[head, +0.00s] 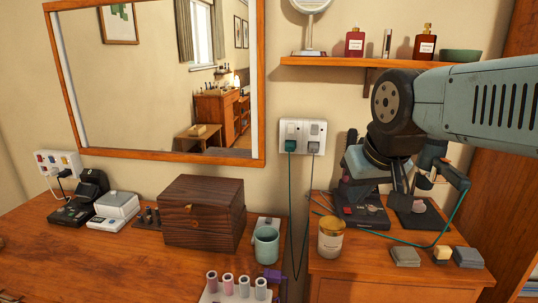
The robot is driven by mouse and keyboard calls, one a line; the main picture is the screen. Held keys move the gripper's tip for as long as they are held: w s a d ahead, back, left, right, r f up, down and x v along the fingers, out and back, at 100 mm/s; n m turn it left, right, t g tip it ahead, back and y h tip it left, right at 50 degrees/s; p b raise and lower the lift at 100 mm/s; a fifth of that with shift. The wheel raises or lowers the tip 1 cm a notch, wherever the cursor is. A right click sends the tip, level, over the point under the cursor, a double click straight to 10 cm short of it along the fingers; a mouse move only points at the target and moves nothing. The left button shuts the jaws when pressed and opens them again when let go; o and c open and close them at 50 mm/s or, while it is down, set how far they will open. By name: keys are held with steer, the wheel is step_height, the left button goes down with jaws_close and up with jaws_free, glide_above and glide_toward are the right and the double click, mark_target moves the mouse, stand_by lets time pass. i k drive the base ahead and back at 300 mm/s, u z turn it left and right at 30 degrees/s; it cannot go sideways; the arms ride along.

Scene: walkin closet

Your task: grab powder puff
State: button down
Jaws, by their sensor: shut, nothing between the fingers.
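My gripper (402,190) hangs from my arm at the right of the head view, over the back of the small right-hand cabinet. Its fingers are small and dark here, and they are shut with nothing between them. I cannot identify a powder puff with certainty.
A lidded jar (330,238) stands at the cabinet's left. A dark device (362,212) stands under my gripper, with a teal cable (452,222) looping near it. A wooden box (202,213) and mug (266,246) are on the left dresser. A shelf (350,63) with bottles is above.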

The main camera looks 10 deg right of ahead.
mark_target(418, 206)
steer(key=u, duration=1.2)
steer(key=k, duration=1)
steer(key=z, duration=0.85)
steer(key=i, duration=0.5)
steer(key=u, duration=0.1)
